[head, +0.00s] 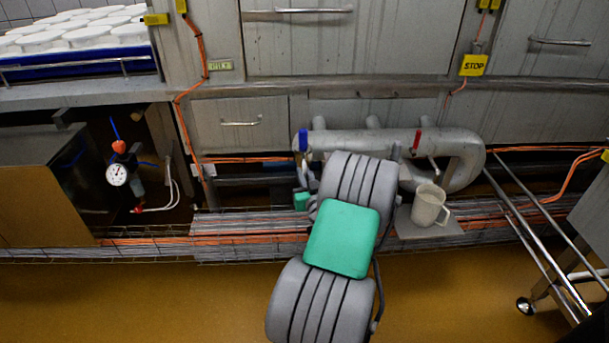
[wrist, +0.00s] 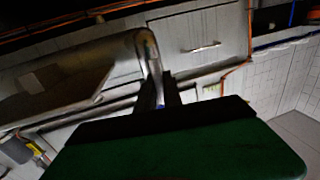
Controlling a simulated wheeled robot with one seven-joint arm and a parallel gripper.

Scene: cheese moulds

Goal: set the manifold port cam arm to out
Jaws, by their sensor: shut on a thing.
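The grey manifold pipe (head: 365,142) runs along the front of the machine. A blue-ended cam arm (head: 303,140) is at its left end port, standing roughly upright. A red-ended cam arm (head: 417,139) is farther right. In the wrist view, the pipe's rounded end (wrist: 125,60) lies just left of my gripper (wrist: 162,88). My gripper is shut on a slim arm with blue between the dark fingers, which appears to be the blue-ended cam arm. In the head view my own arm hides the fingers. Any out marking is too small to read.
A pale jug (head: 428,206) stands on a small plate right of my arm. A cable tray (head: 240,225) with orange cables runs low along the front. A pressure gauge (head: 118,174) is at left, and a metal-railed cart (head: 535,250) at right. The ochre floor is clear in front.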

